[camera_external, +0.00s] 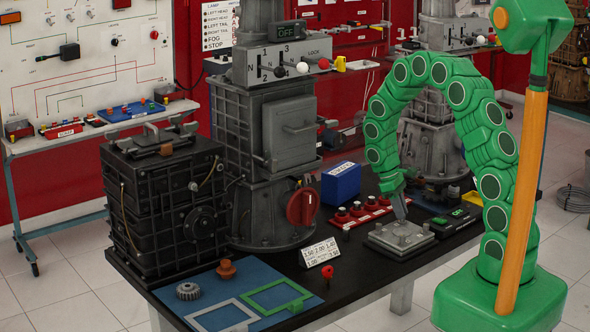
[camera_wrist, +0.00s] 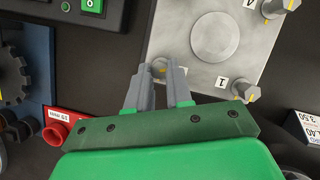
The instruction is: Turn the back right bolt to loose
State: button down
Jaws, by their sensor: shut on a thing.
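The grey metal plate (camera_external: 400,236) with corner bolts lies on the black table, and its bare face fills the upper right of the wrist view (camera_wrist: 250,50). My gripper (camera_external: 402,212) points down at the plate's far edge. In the wrist view its two grey fingers (camera_wrist: 168,72) are closed around a bolt (camera_wrist: 158,67) with a yellow mark, at the plate's left corner. A second bolt (camera_wrist: 246,92) stands beside label 1, and a third (camera_wrist: 275,7) is at the upper right beside a label that may read 4. The fourth corner is out of the wrist view.
A black box with green buttons (camera_external: 447,223) stands right of the plate. A red strip with knobs (camera_external: 358,213) and a blue box (camera_external: 341,182) are behind it. A white number card (camera_external: 319,252) is at front left. The large grey machine (camera_external: 285,130) stands further left.

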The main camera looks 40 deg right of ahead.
dwell(0.3)
jog(key=c, duration=1)
grip_release()
jog(key=shift+r, duration=0.1)
jog(key=v, duration=0.7)
jog(key=shift+w+r, duration=0.15)
jog(key=shift+r, duration=0.1)
